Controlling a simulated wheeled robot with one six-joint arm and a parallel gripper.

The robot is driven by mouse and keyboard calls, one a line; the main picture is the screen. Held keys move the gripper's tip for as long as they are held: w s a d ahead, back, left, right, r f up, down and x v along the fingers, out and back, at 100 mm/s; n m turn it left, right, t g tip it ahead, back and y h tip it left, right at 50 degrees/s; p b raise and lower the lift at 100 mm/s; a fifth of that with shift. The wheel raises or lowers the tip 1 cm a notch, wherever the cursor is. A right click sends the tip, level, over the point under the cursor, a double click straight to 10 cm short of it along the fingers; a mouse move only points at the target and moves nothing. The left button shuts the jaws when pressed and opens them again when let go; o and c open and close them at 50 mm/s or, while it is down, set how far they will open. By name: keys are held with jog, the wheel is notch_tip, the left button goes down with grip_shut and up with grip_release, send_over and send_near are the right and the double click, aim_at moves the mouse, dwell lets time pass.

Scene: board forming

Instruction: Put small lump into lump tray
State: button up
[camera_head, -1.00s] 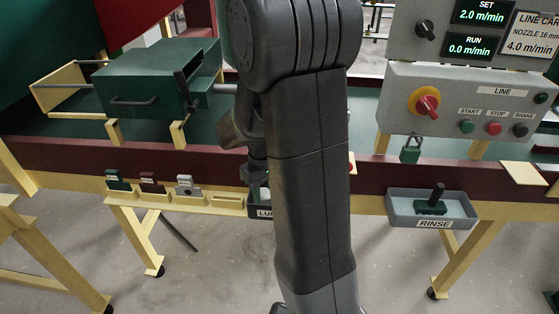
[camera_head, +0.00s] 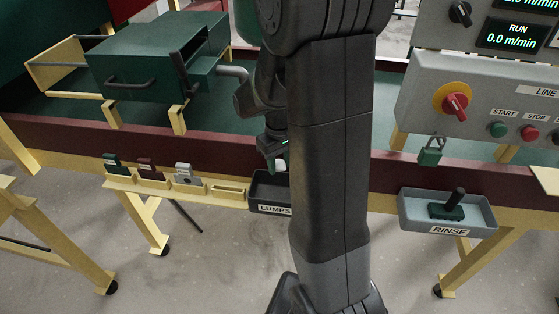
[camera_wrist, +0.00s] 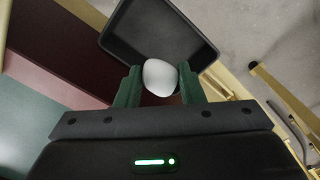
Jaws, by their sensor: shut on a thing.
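The small lump (camera_wrist: 160,77) is white and rounded. In the wrist view it sits between the green fingers of my gripper (camera_wrist: 159,88), which is shut on it. The lump tray (camera_head: 262,191) is a dark open box labelled LUMPS on the front of the line, partly hidden behind my arm in the head view. In the wrist view the tray (camera_wrist: 204,39) lies just beyond the lump, and its visible floor is empty. In the head view my gripper (camera_head: 277,163) is at the tray's upper right part, with its fingertips mostly hidden by my arm.
A yellow rack (camera_head: 175,187) with several small tagged blocks adjoins the tray on the left. A grey RINSE tray (camera_head: 418,219) holding a dark-handled tool is to the right. A green box with handles (camera_head: 150,62) and a control panel (camera_head: 478,105) stand behind.

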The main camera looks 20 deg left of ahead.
jog(key=shift+f+b, duration=4.45)
jog(key=shift+f, duration=1.55)
jog(key=o, duration=1)
jog(key=shift+o, duration=0.2)
notch_tip(320, 180, up, 14)
jog(key=shift+f+p, duration=0.1)
jog(key=shift+p, duration=0.45)
